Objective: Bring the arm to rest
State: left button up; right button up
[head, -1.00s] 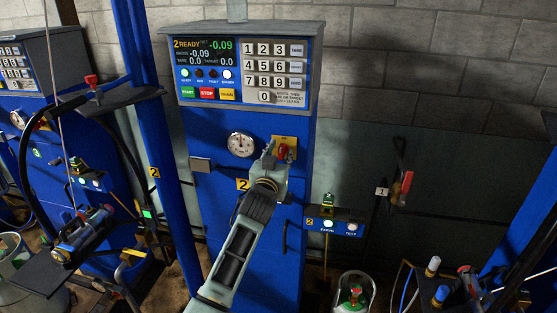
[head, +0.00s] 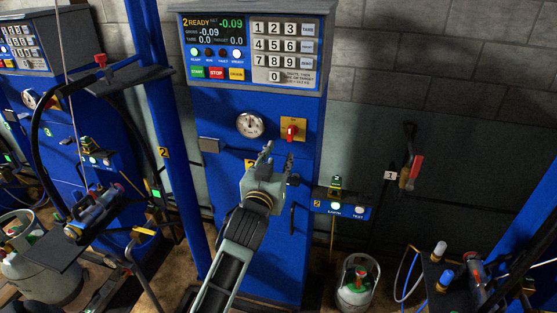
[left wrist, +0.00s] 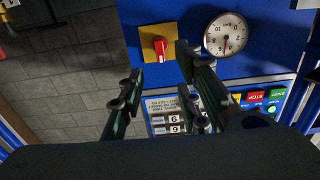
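My left gripper (head: 277,157) is in front of the blue scale cabinet (head: 240,185) marked 2, below a red rotary switch (head: 292,131) on a yellow plate. Its fingers are apart with nothing between them. In the left wrist view the gripper (left wrist: 158,72) is also open. The red switch (left wrist: 160,46) shows beyond the fingertips there, apart from them, its handle roughly upright in the head view. The display reads 2 READY and -0.09. My right gripper is not in view.
A round gauge (head: 250,125) sits left of the switch. A small shelf with lit buttons (head: 340,211) juts out at the cabinet's right. Grey gas cylinders (head: 357,290) stand on the floor. A neighbouring station with a hose (head: 40,150) is at left, a blue post (head: 165,130) between.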

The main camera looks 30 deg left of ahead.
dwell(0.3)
pick_arm(q)
jog(key=s+d+f+m+g+h, duration=0.1)
jog(key=d+f+m+g+h, duration=0.2)
jog(key=f, duration=2.2)
jog(key=s+d+f+g+b, duration=0.1)
jog(key=s+f+g, duration=0.1)
jog(key=s+f, duration=0.35)
jog(key=s+d+f+g, duration=0.1)
jog(key=s+d+f, duration=0.1)
jog(key=f, duration=0.7)
jog(key=s+d+f+g+b, duration=0.1)
jog(key=s+f+g, duration=0.1)
jog(key=s+f, duration=0.35)
jog(key=s+d+f+m+g+h, duration=0.15)
jog(key=s+f+g, duration=0.25)
jog(key=s+f, duration=1.35)
jog(key=s+f+g, duration=0.2)
jog(key=s+f, duration=0.2)
jog(key=s, duration=0.7)
jog(key=s+f+g, duration=0.2)
jog(key=s+f, duration=0.2)
jog(key=s, duration=0.8)
jog(key=shift+d+f+m+b, duration=0.3)
jog(key=shift+d+m+b, duration=0.05)
jog(key=shift+d+b, duration=0.1)
jog(key=shift+w, duration=0.1)
jog(key=shift+c, duration=0.2)
